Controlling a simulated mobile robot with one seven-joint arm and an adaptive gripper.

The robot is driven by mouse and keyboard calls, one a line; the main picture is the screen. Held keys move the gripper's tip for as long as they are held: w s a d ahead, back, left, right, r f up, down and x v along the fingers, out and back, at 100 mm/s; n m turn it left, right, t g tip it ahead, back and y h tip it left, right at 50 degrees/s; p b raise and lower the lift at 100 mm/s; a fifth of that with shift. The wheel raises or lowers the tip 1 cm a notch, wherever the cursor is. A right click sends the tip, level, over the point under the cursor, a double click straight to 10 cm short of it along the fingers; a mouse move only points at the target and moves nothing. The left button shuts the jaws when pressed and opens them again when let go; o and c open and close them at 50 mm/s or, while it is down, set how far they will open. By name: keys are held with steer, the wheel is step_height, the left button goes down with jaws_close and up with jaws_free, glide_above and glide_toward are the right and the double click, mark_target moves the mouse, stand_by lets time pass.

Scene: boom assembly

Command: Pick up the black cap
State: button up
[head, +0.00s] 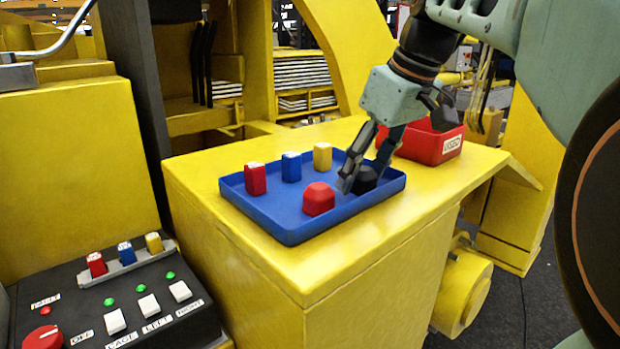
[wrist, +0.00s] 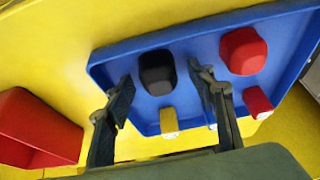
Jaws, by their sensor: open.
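The black cap (head: 365,179) lies in the right part of the blue tray (head: 290,228), partly hidden behind my gripper in the head view. In the wrist view the black cap (wrist: 157,73) lies just beyond and between my fingertips. My gripper (head: 362,180) is open and empty, pointing down over the right side of the tray. In the wrist view its two fingers (wrist: 160,80) stand apart, one to each side of the cap. I cannot tell whether either finger touches it.
A red cap (head: 319,199) lies left of the black one. Small red (head: 256,179), blue (head: 291,167) and yellow (head: 322,156) blocks stand along the tray's back. A red bin (head: 430,147) stands behind right. A control panel (head: 110,300) is at lower left.

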steer(key=shift+c, duration=0.7)
steer(key=c, duration=1.1)
